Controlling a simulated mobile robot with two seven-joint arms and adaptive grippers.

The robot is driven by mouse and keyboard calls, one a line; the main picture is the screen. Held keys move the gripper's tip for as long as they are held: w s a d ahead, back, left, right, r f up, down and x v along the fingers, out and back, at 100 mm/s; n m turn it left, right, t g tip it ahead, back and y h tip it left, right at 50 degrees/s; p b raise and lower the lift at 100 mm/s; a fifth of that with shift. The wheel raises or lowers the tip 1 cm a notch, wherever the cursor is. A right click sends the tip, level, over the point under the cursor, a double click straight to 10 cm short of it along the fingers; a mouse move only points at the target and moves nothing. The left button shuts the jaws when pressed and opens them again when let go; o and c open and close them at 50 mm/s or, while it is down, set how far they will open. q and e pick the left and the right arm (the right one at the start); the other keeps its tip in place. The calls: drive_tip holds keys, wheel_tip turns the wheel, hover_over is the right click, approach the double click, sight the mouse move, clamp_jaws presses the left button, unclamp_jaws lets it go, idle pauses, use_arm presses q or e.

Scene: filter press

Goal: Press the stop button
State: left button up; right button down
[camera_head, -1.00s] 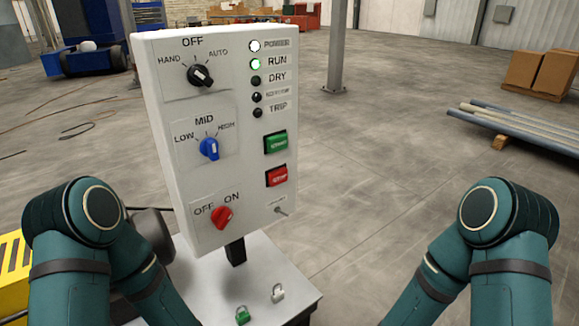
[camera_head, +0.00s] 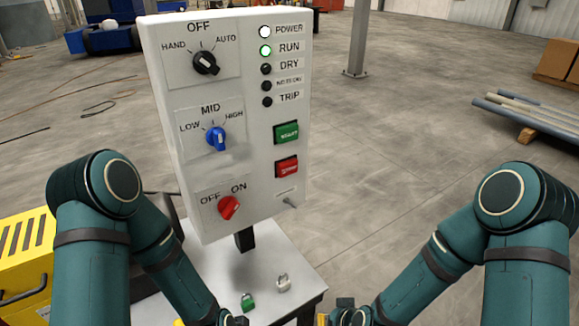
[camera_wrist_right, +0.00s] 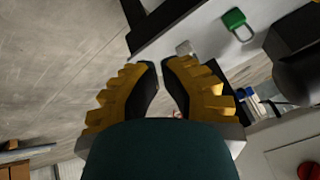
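The red stop button (camera_head: 287,167) sits on the right side of the white control panel (camera_head: 240,185), directly below the green start button (camera_head: 286,132). Nothing covers it. My right gripper (camera_head: 342,312) shows only in part at the bottom edge, below and right of the panel, well away from the button. In the right wrist view its yellow-backed fingers (camera_wrist_right: 160,66) nearly meet, with a narrow gap and nothing seen between them. My left gripper (camera_head: 228,320) is mostly cut off at the bottom edge, in front of the panel's stand; its fingers cannot be read.
The panel also has black, blue and red knobs and a small toggle (camera_head: 290,203). The power and run lamps (camera_head: 265,50) are lit. A green padlock (camera_head: 247,301) and a silver padlock (camera_head: 283,283) lie on the stand's table (camera_head: 300,264).

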sight(288, 168)
drive_tip(key=w+a+r+n+t+h+p, duration=0.1)
drive_tip(key=w+r+n+t, duration=0.3)
drive_tip(key=r, duration=1)
drive_tip(key=w+a+r+n+t+h+p, duration=0.2)
drive_tip(key=w+r+t, duration=0.7)
drive_tip(key=r, duration=0.6)
drive_tip(key=shift+w+r+n+h+p, duration=0.15)
drive_tip(key=shift+w+n+h+p, duration=0.45)
drive_tip(key=shift+w+n, duration=0.4)
drive_tip(key=w+a, duration=0.5)
drive_tip(key=w, duration=0.2)
drive_tip(key=shift+a, duration=0.15)
drive_tip(key=shift+w+a, duration=0.15)
drive_tip(key=shift+w, duration=0.15)
